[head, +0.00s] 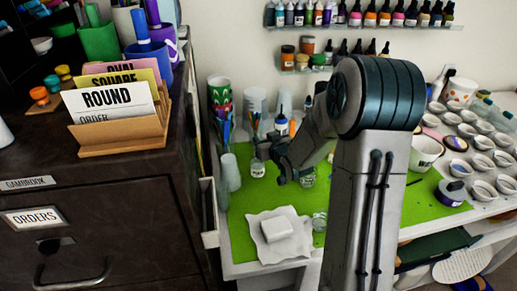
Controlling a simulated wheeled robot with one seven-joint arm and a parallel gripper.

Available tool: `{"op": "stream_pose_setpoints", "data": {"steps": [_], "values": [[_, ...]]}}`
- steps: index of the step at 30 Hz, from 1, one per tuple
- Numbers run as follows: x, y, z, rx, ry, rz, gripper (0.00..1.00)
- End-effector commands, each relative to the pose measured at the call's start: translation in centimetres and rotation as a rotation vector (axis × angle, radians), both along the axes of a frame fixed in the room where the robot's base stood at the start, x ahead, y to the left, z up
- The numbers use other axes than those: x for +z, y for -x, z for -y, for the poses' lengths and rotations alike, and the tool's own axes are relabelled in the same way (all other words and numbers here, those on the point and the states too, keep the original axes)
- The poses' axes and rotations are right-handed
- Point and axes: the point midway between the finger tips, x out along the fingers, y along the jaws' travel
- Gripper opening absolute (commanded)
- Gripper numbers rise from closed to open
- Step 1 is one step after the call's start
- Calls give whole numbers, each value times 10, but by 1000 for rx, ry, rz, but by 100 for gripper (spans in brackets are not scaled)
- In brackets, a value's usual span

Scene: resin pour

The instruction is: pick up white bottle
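My gripper (271,160) is over the mat, in front of and below the bottle in the picture. Its two dark fingers look spread apart, with nothing visible held between them. A small clear jar with a white label (257,169) stands close beside the fingers. I cannot tell whether they touch it.
Many small white dishes (483,190) and a mug (424,153) stand at right. A dark cabinet (110,200) borders the left. Bottle shelves hang behind.

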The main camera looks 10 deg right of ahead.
Motion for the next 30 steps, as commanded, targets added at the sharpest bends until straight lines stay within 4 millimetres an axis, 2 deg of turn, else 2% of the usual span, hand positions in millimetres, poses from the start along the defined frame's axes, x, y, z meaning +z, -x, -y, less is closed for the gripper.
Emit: {"op": "stream_pose_setpoints", "data": {"steps": [5,15,24,25,28,30], "values": [[-3,-10,-5,2,0,-1,35],[-16,-44,-17,0,0,-1,35],[-18,-47,-17,-1,1,0,35],[-18,-47,-17,-1,1,0,30],[-18,-47,-17,-1,1,0,2],[-18,-47,-17,-1,1,0,0]]}}
